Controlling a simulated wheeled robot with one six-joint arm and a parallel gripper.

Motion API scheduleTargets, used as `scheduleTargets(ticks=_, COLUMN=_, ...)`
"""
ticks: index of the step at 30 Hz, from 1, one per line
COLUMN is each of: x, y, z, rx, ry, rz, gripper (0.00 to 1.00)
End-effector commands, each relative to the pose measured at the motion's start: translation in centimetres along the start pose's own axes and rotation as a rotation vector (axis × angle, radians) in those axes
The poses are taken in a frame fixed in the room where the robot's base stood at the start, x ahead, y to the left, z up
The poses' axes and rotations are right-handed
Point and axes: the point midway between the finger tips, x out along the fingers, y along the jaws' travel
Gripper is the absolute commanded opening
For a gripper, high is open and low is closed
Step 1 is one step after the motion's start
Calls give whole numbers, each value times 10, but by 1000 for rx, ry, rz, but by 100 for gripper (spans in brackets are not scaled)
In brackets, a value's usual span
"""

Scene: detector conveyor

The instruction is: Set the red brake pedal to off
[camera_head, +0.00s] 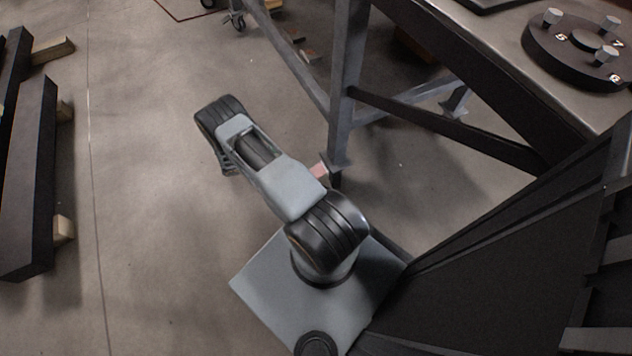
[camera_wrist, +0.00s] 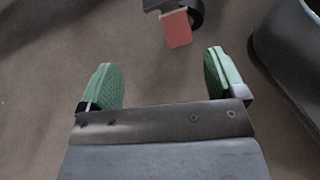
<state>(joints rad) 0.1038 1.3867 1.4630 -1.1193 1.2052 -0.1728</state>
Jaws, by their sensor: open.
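The red brake pedal (camera_wrist: 178,29) shows at the top of the wrist view, right of centre. It is a flat red plate joined to a dark caster wheel (camera_wrist: 196,10). My gripper (camera_wrist: 162,78) is open and empty, with its two green fingertips wide apart. The pedal lies beyond the fingertips, between their lines but closer to the right one, and nothing touches it. In the head view a small pinkish-red patch (camera_head: 319,170) shows beside my arm near the foot of a table leg; it looks like the same pedal. My gripper is hidden there. I cannot tell the pedal's setting.
A metal table frame (camera_head: 345,90) stands just beyond my arm, with a round dial plate (camera_head: 580,45) on its top. Another caster (camera_head: 238,20) shows at the back. Dark beams on wood blocks (camera_head: 30,180) lie at the left. The floor (camera_head: 150,230) between is clear.

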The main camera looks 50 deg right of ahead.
Motion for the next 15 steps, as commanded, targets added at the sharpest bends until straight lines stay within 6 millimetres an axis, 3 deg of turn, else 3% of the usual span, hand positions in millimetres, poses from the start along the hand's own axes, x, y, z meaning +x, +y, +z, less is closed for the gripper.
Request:
scheduleTargets(ticks=1, x=22, y=-10, z=-30, rx=-34, ry=-20, rz=8, gripper=89)
scheduleTargets(ticks=6, x=55, y=-27, z=-68, rx=-108, ry=-63, rz=36, gripper=89)
scheduleTargets(ticks=15, x=92, y=-35, z=-83, rx=-143, ry=-83, rz=45, gripper=89)
